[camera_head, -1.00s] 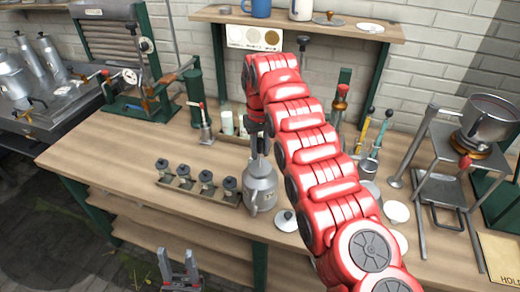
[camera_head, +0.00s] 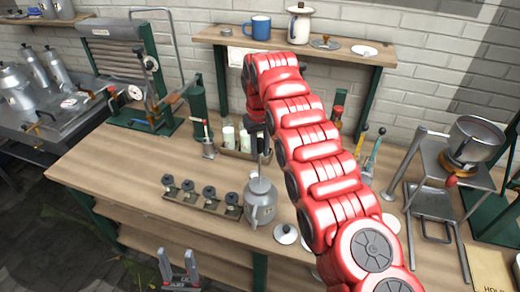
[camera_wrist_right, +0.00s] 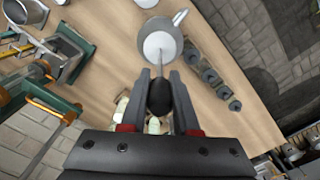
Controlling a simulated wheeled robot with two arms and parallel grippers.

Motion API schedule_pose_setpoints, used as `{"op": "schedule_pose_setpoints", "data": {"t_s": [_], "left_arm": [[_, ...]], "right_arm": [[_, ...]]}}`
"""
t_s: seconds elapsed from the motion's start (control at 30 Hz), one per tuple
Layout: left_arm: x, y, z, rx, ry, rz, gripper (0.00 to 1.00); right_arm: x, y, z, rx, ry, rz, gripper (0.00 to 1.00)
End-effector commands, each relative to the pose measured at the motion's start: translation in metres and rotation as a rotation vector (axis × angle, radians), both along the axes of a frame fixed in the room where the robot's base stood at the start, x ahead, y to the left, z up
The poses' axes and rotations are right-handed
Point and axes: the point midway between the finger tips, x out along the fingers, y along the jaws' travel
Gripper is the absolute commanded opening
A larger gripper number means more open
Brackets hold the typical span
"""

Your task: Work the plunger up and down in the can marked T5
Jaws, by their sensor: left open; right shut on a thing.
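The grey metal can (camera_head: 260,208) stands upright on the bench with a thin plunger rod (camera_head: 262,172) rising from its lid. I cannot read a T5 mark on it. My right gripper (camera_head: 260,150) is above the can, partly hidden by my red arm. In the right wrist view, the right gripper (camera_wrist_right: 160,100) is shut on the dark plunger knob (camera_wrist_right: 160,96), and the rod (camera_wrist_right: 165,68) runs to the pale lid of the can (camera_wrist_right: 157,25). My left gripper (camera_head: 179,272) is low in front of the bench, open and empty.
A rack of small dark-topped pieces (camera_head: 208,204) stands close left of the can. A small round lid (camera_head: 286,233) lies to its right. Behind are a tray with white cylinders (camera_head: 245,152) and a wall shelf (camera_head: 345,53). A pot on a stand (camera_head: 475,140) is at right.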

Motion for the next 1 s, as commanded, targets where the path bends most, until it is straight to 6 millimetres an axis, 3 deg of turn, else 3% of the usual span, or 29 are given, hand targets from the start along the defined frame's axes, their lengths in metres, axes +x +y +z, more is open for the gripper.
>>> {"op": "schedule_pose_setpoints", "data": {"t_s": [0.03,0.8,1.0], "left_arm": [[0.000,0.000,0.012,0.000,0.000,0.000,0.50],[0.000,0.000,0.096,0.000,0.000,0.000,0.50],[0.000,0.000,0.099,0.000,0.000,0.000,0.50]], "right_arm": [[0.000,0.000,0.012,0.000,-0.001,0.000,0.00],[0.000,0.000,0.097,0.000,-0.001,0.000,0.00],[0.000,0.000,0.100,0.000,0.000,0.000,0.00]]}}
